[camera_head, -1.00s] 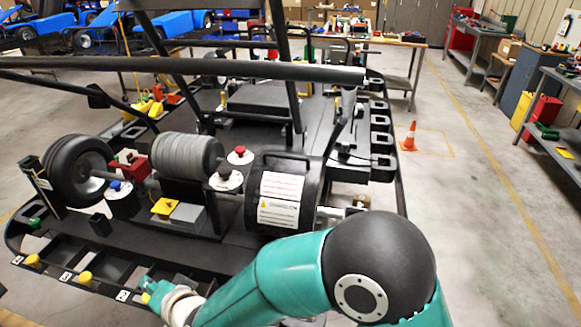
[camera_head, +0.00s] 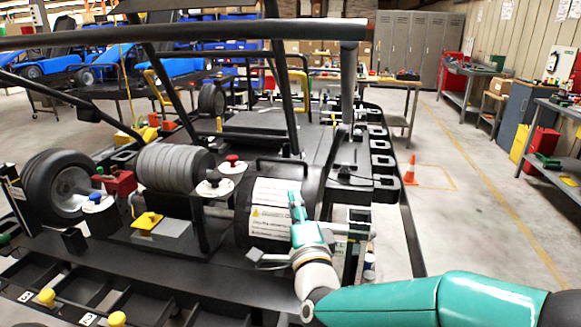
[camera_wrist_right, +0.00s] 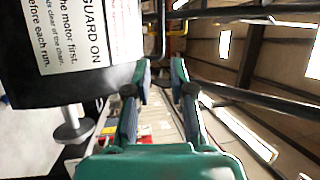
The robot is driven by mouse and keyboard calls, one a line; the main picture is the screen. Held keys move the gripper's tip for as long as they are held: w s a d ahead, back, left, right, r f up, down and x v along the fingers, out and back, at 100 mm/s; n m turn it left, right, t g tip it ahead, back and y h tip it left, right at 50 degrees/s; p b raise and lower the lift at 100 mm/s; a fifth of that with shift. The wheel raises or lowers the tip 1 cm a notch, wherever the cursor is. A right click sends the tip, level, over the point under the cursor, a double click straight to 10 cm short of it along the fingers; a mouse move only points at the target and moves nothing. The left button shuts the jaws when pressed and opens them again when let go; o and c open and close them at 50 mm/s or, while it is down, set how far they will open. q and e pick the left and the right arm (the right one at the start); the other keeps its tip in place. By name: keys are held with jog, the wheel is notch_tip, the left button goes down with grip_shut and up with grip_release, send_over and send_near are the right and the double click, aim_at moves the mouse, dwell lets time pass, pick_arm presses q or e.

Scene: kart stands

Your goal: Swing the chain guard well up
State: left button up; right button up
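The chain guard (camera_head: 243,222) is a black curved cover with a white warning label and a bar handle (camera_head: 283,161) on top. It sits lowered on the kart stand. My right gripper (camera_head: 296,200) is in front of the guard's label side, its fingers pointing up. In the right wrist view the guard (camera_wrist_right: 112,78) fills the upper left. There the gripper (camera_wrist_right: 161,75) is open, with a clear gap between its fingers and nothing held. I cannot tell whether a finger touches the guard. My left gripper is out of view.
A grey ribbed roller (camera_head: 172,168), a black wheel (camera_head: 58,185) and red and black knobs stand left of the guard. Black frame bars (camera_head: 180,38) cross above and behind it. An orange cone (camera_head: 410,172) stands on open floor to the right.

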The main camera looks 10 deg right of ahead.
aim_at(283, 162)
jog(key=p+x, duration=0.5)
jog(key=x, duration=1)
jog(key=shift+w, duration=0.2)
grip_shut()
jog(key=shift+f, duration=0.1)
